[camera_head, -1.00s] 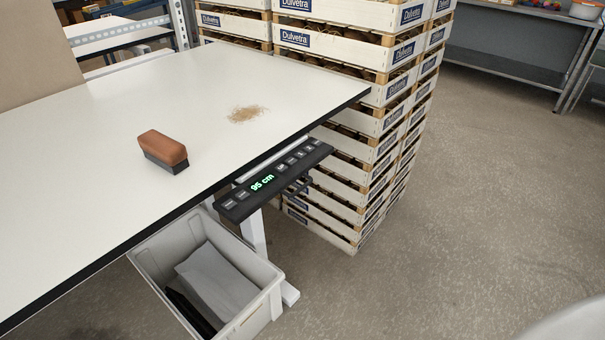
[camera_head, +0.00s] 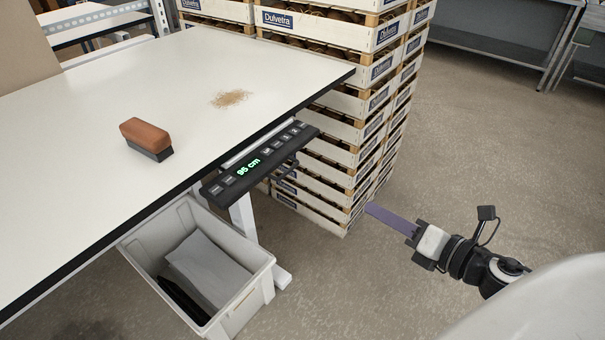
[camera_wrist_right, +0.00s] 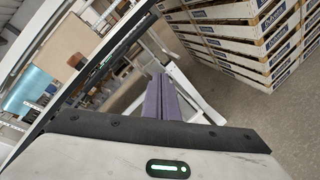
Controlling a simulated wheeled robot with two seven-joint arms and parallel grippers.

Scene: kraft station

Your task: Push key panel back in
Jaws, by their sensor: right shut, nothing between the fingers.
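The key panel (camera_head: 260,158) is a dark strip of buttons with a green "95 cm" display. It sticks out from under the front edge of the white table (camera_head: 75,140) in the head view. My right gripper (camera_head: 368,207) is to the right of the panel, apart from it, over the floor. Its purple fingers are shut together with nothing between them, and they also show in the right wrist view (camera_wrist_right: 162,97). My left gripper is not in view.
A brown brush (camera_head: 147,138) and a small pile of shavings (camera_head: 231,98) lie on the table. A grey bin (camera_head: 262,276) with papers hangs or stands below the table edge. Stacked crates (camera_head: 340,131) rise behind the panel.

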